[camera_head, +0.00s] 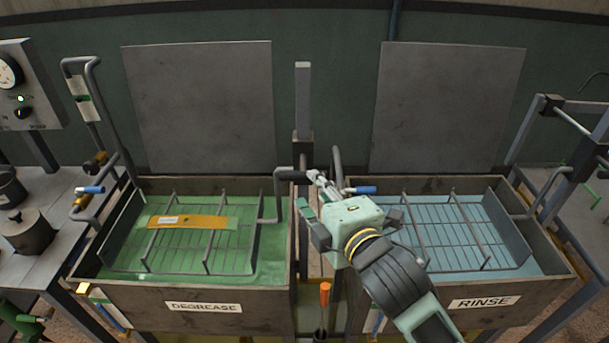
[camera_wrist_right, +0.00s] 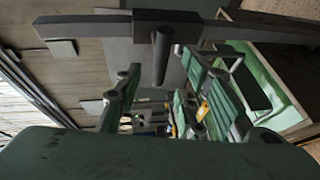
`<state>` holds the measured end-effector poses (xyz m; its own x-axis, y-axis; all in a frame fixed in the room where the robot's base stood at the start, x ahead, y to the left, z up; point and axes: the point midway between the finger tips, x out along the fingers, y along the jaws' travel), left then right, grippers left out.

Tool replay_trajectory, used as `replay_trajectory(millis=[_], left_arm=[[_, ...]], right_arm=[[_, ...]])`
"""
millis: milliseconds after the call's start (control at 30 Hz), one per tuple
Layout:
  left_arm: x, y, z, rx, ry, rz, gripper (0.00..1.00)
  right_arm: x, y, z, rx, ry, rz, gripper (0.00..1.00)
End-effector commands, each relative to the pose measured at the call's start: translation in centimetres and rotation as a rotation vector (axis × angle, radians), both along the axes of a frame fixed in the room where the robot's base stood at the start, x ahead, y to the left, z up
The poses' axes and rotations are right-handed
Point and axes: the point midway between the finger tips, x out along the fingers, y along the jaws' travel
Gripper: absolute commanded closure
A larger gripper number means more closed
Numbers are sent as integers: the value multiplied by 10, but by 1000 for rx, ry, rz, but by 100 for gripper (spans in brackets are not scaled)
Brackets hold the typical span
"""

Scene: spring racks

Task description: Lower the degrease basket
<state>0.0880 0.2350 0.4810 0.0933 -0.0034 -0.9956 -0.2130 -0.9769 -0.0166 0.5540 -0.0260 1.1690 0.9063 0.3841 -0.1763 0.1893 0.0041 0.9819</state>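The degrease basket (camera_head: 206,246) is a dark wire rack in the left tank (camera_head: 225,302), which holds green liquid and is labelled DEGREASE. An orange-brown strip (camera_head: 190,222) lies across it. I cannot tell how deep the basket sits. Its bent hanger (camera_head: 262,216) rises at the right to a dark handle (camera_head: 290,175) by the central post. My right gripper (camera_head: 317,182) is at the right end of this handle. In the right wrist view, its fingers (camera_wrist_right: 162,95) stand apart, with a dark round bar (camera_wrist_right: 162,56) between and ahead of them. My left gripper is not in view.
The RINSE tank (camera_head: 482,302) with blue liquid and another wire basket (camera_head: 455,232) stands at the right. Upright grey panels (camera_head: 200,105) stand behind. A gauge box (camera_head: 25,85) and dark pots (camera_head: 28,232) are at the left. An orange-handled tool (camera_head: 325,293) stands between the tanks.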

Motion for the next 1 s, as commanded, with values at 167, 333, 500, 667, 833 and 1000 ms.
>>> replay_trajectory(millis=[167, 333, 500, 667, 833, 1000], left_arm=[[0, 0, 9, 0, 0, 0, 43], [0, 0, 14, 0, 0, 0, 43], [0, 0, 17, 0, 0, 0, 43], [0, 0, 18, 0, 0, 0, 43], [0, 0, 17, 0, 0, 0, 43], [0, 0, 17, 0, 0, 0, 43]], right_arm=[[24, 10, -3, 2, 3, -3, 64], [45, 19, -7, 4, 4, -3, 64], [58, 24, -11, 4, 4, -2, 64], [62, 26, -13, 4, 4, -2, 64], [62, 26, -13, 4, 4, -2, 64], [62, 26, -13, 4, 4, -2, 76]])
